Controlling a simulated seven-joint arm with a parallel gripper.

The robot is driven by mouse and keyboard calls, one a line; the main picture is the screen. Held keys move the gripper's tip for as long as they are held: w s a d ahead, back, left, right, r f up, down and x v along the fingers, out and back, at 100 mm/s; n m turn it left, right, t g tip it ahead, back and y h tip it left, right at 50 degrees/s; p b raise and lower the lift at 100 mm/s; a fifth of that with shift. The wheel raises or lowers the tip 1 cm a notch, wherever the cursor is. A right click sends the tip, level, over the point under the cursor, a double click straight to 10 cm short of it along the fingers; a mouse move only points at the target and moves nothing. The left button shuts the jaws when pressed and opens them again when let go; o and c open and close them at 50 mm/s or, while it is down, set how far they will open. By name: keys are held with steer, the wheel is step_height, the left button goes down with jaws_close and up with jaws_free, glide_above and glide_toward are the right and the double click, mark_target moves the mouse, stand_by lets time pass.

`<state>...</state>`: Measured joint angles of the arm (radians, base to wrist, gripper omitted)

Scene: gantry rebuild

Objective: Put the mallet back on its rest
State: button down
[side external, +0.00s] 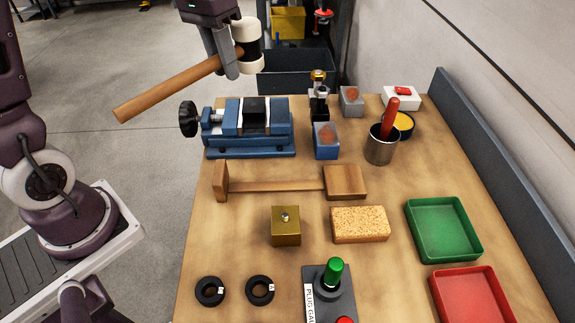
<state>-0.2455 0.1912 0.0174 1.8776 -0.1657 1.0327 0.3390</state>
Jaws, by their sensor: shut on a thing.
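The mallet has a brown wooden handle (170,87) and a head (247,45) with white faces and a dark middle. My gripper (232,66) is shut on the mallet near its head and holds it in the air above and behind the blue vise. The handle slants down to the left, past the table's left edge. The wooden rest (273,185) lies on the table in front of the vise, a long bar with a block at each end. Nothing lies on it. The fingers partly hide where the handle meets the head.
The blue vise (250,128) stands between the mallet and the rest.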

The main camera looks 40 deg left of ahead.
stand_by(0.3)
steer(key=w+d+f+m, duration=0.1)
steer(key=d+f+m, duration=0.2)
steer(key=d, duration=0.4)
steer(key=w+d+f+m+g, duration=0.1)
steer(key=d+f+m, duration=0.2)
steer(key=d, duration=0.3)
steer(key=w+d+f+m, duration=0.2)
steer(key=d+f+m, duration=0.1)
steer(key=d, duration=0.4)
steer(key=shift+s+f, duration=0.15)
steer(key=shift+f, duration=1.6)
steer(key=shift+s+f, duration=0.1)
steer(key=shift+f, duration=1.6)
steer(key=c, duration=1.1)
jaws_free()
steer(key=shift+c, duration=0.2)
